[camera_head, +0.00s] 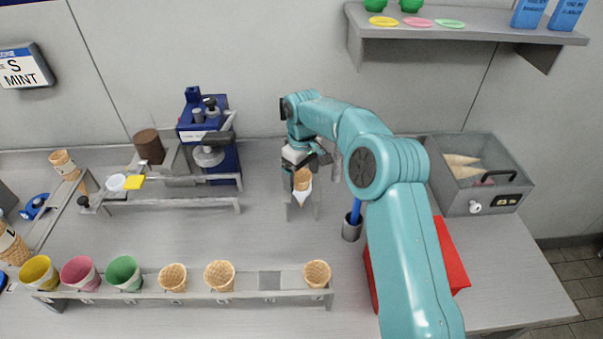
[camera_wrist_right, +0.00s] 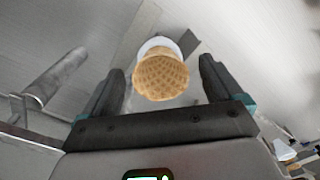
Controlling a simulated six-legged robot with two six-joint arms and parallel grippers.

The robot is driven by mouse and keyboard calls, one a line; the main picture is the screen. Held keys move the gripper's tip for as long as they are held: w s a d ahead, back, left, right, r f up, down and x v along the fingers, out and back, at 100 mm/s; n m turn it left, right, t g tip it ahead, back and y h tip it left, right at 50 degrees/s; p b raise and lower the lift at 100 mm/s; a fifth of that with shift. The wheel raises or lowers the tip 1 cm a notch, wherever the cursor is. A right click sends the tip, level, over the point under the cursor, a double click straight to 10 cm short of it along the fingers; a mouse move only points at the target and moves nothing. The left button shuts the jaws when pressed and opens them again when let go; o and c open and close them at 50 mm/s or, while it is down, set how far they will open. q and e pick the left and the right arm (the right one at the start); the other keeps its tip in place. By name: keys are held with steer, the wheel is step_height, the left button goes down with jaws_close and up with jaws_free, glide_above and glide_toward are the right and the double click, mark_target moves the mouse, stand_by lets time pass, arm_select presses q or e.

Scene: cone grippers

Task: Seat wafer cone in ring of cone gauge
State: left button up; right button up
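A wafer cone (camera_head: 302,179) stands mouth up at the small grey cone gauge (camera_head: 317,206) in the middle of the counter. White material shows around its lower part; I cannot tell whether this is a sleeve or part of the gauge. In the right wrist view the cone (camera_wrist_right: 160,77) shows its waffle-patterned surface between my fingers, with white behind it. My right gripper (camera_head: 306,160) is just above and behind the cone. Its fingers (camera_wrist_right: 160,75) are apart, with a gap on both sides of the cone. The ring is mostly hidden. My left gripper is not in view.
A front rack (camera_head: 200,295) holds coloured cups and several wafer cones. A blue machine (camera_head: 224,150) stands at back left. A grey cup (camera_head: 352,229), a red box (camera_head: 450,255) and a grey bin (camera_head: 484,165) with cones are on the right.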

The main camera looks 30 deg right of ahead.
steer(key=shift+a, duration=0.1)
steer(key=shift+w+r, duration=0.1)
steer(key=shift+r, duration=0.15)
step_height(320, 180, up, 8)
steer(key=shift+f, duration=0.2)
step_height(320, 180, up, 8)
steer(key=p, duration=0.2)
steer(key=shift+d+r+p, duration=0.15)
steer(key=shift+d+p, duration=0.05)
steer(key=shift+p, duration=0.2)
